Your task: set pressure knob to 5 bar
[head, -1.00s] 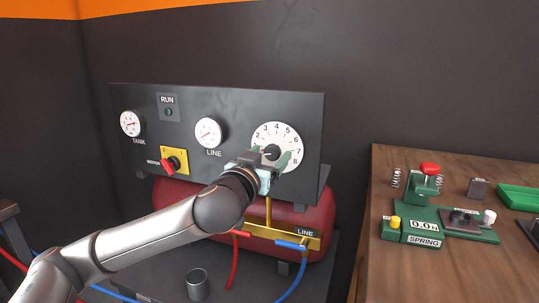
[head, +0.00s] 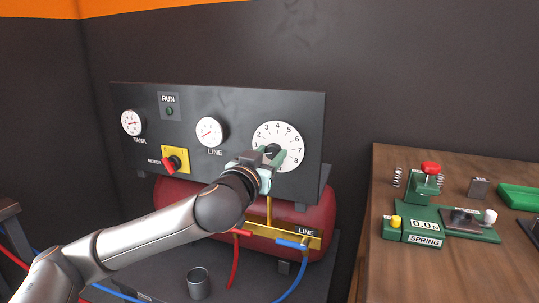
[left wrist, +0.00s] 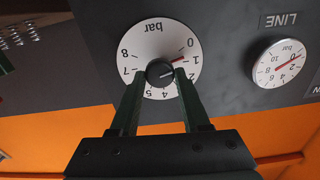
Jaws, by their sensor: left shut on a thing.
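The pressure knob (left wrist: 160,73) is a small dark knob at the centre of a white dial (head: 291,140) on the black panel. The dial is numbered up to 8 and marked bar; it shows upside down in the left wrist view (left wrist: 145,50). My left gripper (head: 270,151) is shut on the knob, one finger on each side. In the head view the fingers partly hide the knob. My right gripper is not in view.
The LINE gauge (head: 211,131) is left of the dial, its needle low. The TANK gauge (head: 131,123), green RUN light (head: 169,111) and red motor switch (head: 171,164) are farther left. A red tank (head: 170,195) is below. A wooden bench (head: 390,265) stands at right.

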